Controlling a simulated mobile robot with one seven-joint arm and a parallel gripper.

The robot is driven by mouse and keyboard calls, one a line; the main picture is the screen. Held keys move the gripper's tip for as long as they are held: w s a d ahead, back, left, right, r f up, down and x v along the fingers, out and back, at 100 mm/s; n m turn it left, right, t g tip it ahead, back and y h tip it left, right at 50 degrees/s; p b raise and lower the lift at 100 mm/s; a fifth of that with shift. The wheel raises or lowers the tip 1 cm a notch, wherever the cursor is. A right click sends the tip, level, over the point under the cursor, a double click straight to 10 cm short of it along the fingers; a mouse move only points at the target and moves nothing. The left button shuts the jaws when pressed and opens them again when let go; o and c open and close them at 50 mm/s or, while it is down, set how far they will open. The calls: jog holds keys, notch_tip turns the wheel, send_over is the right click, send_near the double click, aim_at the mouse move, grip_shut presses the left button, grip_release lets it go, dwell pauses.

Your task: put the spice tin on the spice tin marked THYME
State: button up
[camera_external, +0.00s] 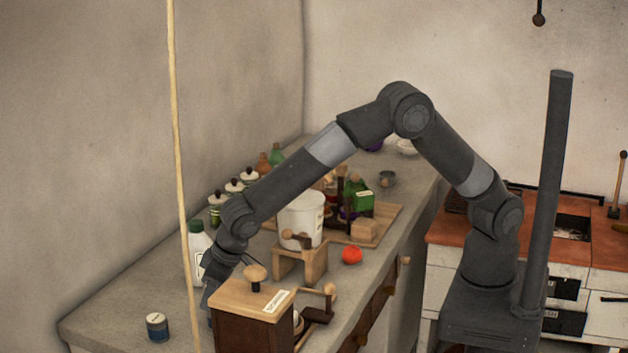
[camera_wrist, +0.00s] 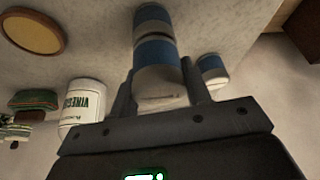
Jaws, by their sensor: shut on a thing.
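My gripper (camera_wrist: 160,76) is shut on a spice tin (camera_wrist: 158,52), pale with a blue band, between its two fingers in the wrist view. A second blue-banded tin (camera_wrist: 152,22) shows directly beyond the held one, which partly covers it; I cannot tell whether they touch. Another blue-and-white tin (camera_wrist: 212,72) stands to the right, beside the right finger. No THYME lettering is readable on any tin. In the external view, one blue-banded tin (camera_external: 157,328) stands on the counter at the front left; my fingertips and the held tin are hidden behind the wooden mill.
The wooden mill (camera_external: 247,301) stands close beside my gripper. A white vinegar bottle (camera_wrist: 84,108) is on the left in the wrist view. A stool with a white pot (camera_external: 301,217) and a red tomato (camera_external: 351,254) stand farther back. Counter around the front-left tin is clear.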

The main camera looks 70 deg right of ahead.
jog(key=shift+f, duration=0.15)
jog(key=o, duration=1)
jog(key=v, duration=1.2)
jog(key=shift+r, duration=0.25)
jog(key=shift+w, duration=0.1)
